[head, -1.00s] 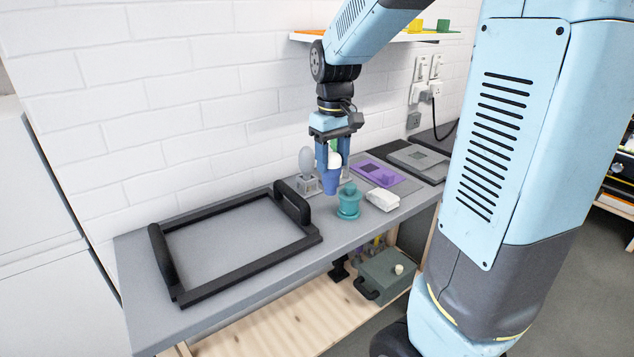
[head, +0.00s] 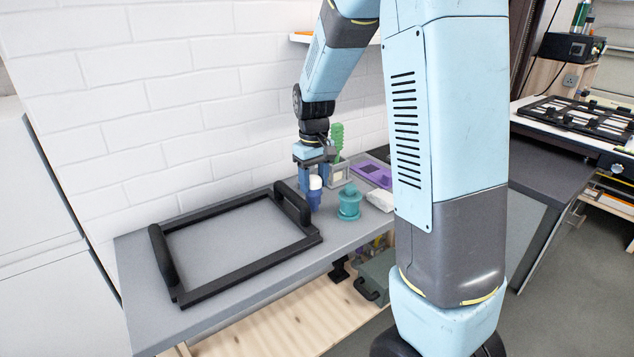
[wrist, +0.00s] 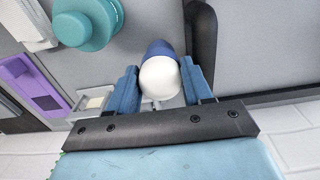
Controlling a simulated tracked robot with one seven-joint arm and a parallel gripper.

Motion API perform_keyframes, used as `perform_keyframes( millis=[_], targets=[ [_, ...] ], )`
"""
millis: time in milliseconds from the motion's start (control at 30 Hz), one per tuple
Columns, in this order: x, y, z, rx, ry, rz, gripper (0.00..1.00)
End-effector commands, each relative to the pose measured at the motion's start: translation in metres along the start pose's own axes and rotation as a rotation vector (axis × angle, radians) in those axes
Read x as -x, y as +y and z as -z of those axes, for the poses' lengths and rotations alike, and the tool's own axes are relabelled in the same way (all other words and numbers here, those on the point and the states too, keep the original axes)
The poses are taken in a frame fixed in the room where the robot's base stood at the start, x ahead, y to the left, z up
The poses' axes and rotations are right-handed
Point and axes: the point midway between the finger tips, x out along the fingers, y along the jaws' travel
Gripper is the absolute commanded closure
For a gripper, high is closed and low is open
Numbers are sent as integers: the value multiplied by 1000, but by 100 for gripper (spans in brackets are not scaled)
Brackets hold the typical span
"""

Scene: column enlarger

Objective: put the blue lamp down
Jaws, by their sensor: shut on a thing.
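The blue lamp (head: 315,200), a blue body with a white rounded top, is upright between the black frame's right handle and the teal pot in the head view. My gripper (head: 311,178) is shut on it from above. In the wrist view the lamp's white top (wrist: 160,78) sits between the two blue fingers of my gripper (wrist: 160,85). The lamp's foot is at or just above the grey counter (head: 240,275); I cannot tell whether it touches.
A black frame with two handles (head: 245,285) lies on the left. A teal lidded pot (head: 349,203) stands close right of the lamp. Beyond are a white block (head: 381,200), a purple piece (head: 374,173) and a green bumpy item (head: 338,140). A brick wall (head: 180,130) stands behind.

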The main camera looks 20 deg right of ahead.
Motion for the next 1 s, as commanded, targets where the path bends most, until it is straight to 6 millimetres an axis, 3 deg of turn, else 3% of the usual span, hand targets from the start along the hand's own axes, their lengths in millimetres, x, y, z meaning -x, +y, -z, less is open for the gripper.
perform_keyframes(
  millis=[100,400,433,533,833,1000],
  targets=[
    [-9,0,0,-1,1,-1,94],
    [-10,0,0,-1,0,0,94],
    [-11,0,0,-1,0,0,49],
    [-10,0,0,-1,1,0,40],
    [-8,1,0,-2,2,0,40],
    [11,1,0,-1,4,0,40]
  ],
)
